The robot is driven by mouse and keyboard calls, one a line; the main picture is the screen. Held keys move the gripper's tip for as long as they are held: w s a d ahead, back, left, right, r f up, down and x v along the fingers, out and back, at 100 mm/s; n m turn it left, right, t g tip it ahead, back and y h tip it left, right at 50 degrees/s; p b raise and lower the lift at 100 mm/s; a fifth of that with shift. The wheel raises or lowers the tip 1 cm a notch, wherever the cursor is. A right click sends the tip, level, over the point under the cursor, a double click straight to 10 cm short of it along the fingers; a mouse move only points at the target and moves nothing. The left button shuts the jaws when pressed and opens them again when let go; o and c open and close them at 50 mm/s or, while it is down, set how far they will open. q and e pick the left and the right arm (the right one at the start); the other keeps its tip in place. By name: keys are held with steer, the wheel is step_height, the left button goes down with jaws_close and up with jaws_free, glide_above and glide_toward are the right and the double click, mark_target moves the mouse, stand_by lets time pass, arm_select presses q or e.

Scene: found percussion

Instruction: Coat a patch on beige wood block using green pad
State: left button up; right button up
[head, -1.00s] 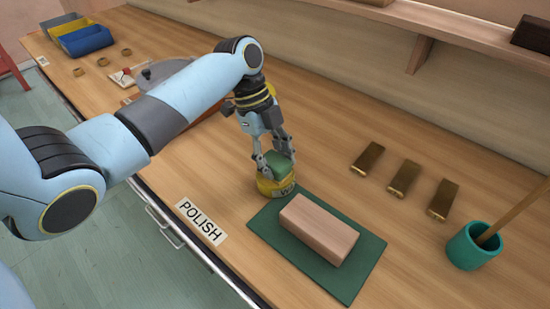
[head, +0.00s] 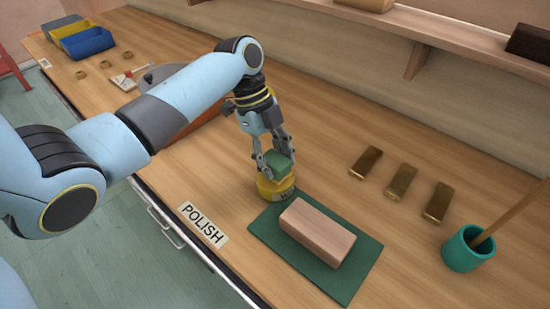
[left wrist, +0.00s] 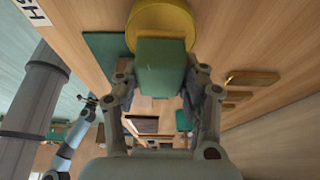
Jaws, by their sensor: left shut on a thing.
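The beige wood block (head: 317,232) lies flat on a dark green mat (head: 350,285) at the front of the bench. My left gripper (head: 276,160) is shut on the green pad (head: 279,167) and holds it at the yellow tin (head: 272,188), left of and behind the block. In the left wrist view the green pad (left wrist: 161,68) sits between the fingers, with the yellow tin (left wrist: 160,18) beyond it. I cannot tell whether the pad touches the tin. The pad is apart from the block. My right gripper is not seen in the head view.
Several brass bars, one of them here (head: 401,179), lie right of the tin. A teal cup (head: 465,253) with a wooden stick stands at the right. A POLISH label (head: 203,223) is at the front edge. Bins (head: 85,41) and rings lie far left. A shelf (head: 450,40) overhangs the back.

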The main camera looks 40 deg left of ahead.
mark_target(282, 164)
arm_select(q)
steer(key=shift+r+p, duration=2.1)
steer(key=shift+r, duration=0.55)
steer(key=shift+f, duration=0.1)
